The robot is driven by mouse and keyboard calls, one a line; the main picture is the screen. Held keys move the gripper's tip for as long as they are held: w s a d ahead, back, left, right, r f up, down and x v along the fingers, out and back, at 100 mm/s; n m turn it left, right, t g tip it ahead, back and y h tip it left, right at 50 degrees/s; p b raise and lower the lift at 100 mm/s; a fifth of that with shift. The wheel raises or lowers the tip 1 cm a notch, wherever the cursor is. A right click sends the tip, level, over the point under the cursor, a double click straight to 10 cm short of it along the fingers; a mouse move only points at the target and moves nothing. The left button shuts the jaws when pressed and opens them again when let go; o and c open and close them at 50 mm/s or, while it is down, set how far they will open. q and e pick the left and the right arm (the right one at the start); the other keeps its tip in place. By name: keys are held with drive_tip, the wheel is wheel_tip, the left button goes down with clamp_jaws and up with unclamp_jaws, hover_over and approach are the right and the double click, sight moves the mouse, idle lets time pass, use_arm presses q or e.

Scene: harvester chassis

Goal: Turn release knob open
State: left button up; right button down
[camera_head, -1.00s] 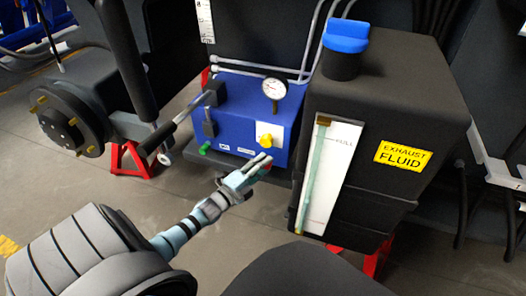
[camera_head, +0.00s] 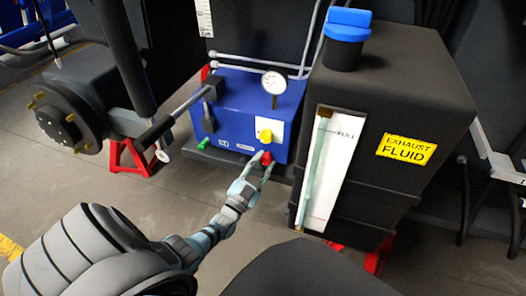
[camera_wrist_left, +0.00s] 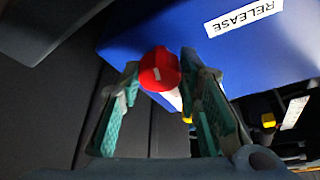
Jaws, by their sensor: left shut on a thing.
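The blue box (camera_head: 240,105) carries a red knob (camera_head: 266,158) low on its front right corner, which I take to be the release knob. My left gripper (camera_head: 262,166) reaches up to it from the lower left, shut on the red knob. A white RELEASE label (camera_wrist_left: 243,17) is on the blue box there. My right gripper is not in view.
A gauge (camera_head: 274,83) stands on top. The black exhaust fluid tank (camera_head: 400,100) stands close on the right. A lever (camera_head: 172,125) sticks out left.

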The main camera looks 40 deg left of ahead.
use_arm(q)
drive_tip(key=shift+d+f+n+y, duration=0.1)
drive_tip(key=shift+n+y, duration=0.6)
drive_tip(key=shift+n, duration=0.8)
drive_tip(key=shift+n+y, duration=0.7)
drive_tip(key=shift+n, duration=0.8)
drive_tip(key=o, duration=1.1)
drive_tip(key=shift+o, duration=0.2)
drive_tip(key=v, duration=1.2)
drive_tip(key=shift+w+f, duration=0.1)
